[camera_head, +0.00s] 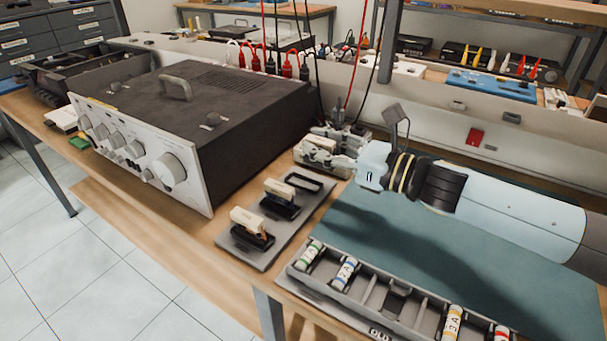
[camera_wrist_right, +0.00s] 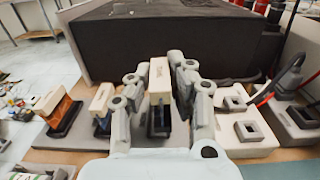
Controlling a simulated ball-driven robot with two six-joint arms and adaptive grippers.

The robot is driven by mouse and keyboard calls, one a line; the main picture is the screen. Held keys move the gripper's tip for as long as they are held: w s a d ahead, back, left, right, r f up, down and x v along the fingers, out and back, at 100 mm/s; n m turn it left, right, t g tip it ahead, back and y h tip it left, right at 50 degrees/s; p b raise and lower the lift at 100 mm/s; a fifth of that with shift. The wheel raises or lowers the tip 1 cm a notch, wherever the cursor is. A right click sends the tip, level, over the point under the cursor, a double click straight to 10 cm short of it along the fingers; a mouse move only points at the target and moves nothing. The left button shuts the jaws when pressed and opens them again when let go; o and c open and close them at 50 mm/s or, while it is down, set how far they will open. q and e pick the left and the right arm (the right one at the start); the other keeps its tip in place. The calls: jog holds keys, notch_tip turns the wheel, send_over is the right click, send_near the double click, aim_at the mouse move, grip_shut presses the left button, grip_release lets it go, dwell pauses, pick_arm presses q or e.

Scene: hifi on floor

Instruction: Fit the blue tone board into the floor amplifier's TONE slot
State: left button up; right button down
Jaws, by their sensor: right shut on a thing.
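My right gripper (camera_head: 322,152) is shut on a board with a cream handle. In the right wrist view its fingers (camera_wrist_right: 160,82) close around the handle (camera_wrist_right: 160,72), and the board's body (camera_wrist_right: 157,112) below looks dark blue. Its label is too small to read. In the head view the board is mostly hidden by my fingers, just behind an empty black socket (camera_head: 303,183) of the grey rack (camera_head: 264,256). I cannot tell its height above the rack. A large amplifier (camera_head: 245,115) stands on the bench; no TONE slot shows on its visible sides. My left gripper is not in view.
Two other cream-handled boards (camera_head: 279,190) (camera_head: 249,220) stand in the rack. In front right lies a divided tray (camera_head: 372,278) with several fuse-like tubes, beside a green mat (camera_head: 400,235). Cables hang behind my gripper. Floor is open at left.

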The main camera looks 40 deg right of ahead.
jog(key=w, duration=0.1)
jog(key=w+a+f, duration=0.1)
jog(key=shift+w+a+f, duration=0.25)
jog(key=shift+w+f, duration=0.15)
jog(key=shift+f, duration=1.75)
jog(key=shift+f+b, duration=0.2)
jog(key=shift+b, duration=0.2)
jog(key=c, duration=1.2)
grip_release()
jog(key=shift+c, duration=0.2)
jog(key=shift+r, duration=0.1)
